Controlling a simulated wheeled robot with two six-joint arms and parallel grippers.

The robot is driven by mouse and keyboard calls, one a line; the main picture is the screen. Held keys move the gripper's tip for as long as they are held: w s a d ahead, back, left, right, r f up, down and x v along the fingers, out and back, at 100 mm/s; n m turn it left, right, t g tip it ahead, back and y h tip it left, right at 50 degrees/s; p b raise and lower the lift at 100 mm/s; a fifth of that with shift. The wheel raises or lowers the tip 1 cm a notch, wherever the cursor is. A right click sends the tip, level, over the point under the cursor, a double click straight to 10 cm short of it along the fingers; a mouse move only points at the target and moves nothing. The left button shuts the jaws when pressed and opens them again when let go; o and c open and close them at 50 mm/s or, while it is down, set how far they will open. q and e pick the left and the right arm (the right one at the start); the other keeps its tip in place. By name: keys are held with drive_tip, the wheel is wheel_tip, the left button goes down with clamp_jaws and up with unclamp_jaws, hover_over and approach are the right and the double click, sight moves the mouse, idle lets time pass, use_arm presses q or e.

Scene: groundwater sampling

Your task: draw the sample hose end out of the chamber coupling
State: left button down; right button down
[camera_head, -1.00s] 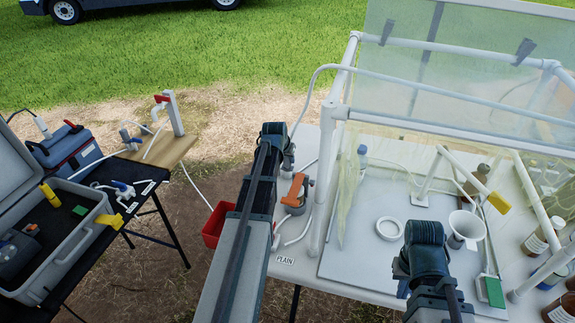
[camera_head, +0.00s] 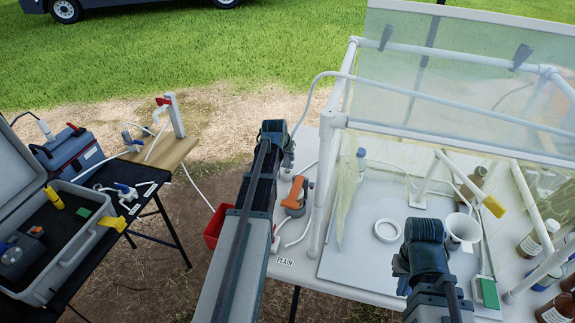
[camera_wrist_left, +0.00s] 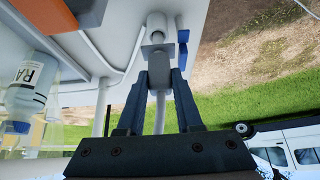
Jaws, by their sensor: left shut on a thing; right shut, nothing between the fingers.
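My left gripper (camera_head: 287,160) is over the left edge of the white table in the head view, its fingers mostly hidden by my arm. I cannot tell how far the hose end sits in the block. My right gripper (camera_head: 403,284) is shut and empty, low over the white board, partly hidden by its own wrist.
An orange-handled part (camera_head: 295,192) stands just right of my left gripper. A white tube frame (camera_head: 321,200) with clear sheeting is close by. A red bin (camera_head: 217,226) stands left, below table level.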

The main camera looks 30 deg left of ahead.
use_arm(q)
drive_tip(key=shift+r+p, duration=1.6)
drive_tip(key=shift+r, duration=0.2)
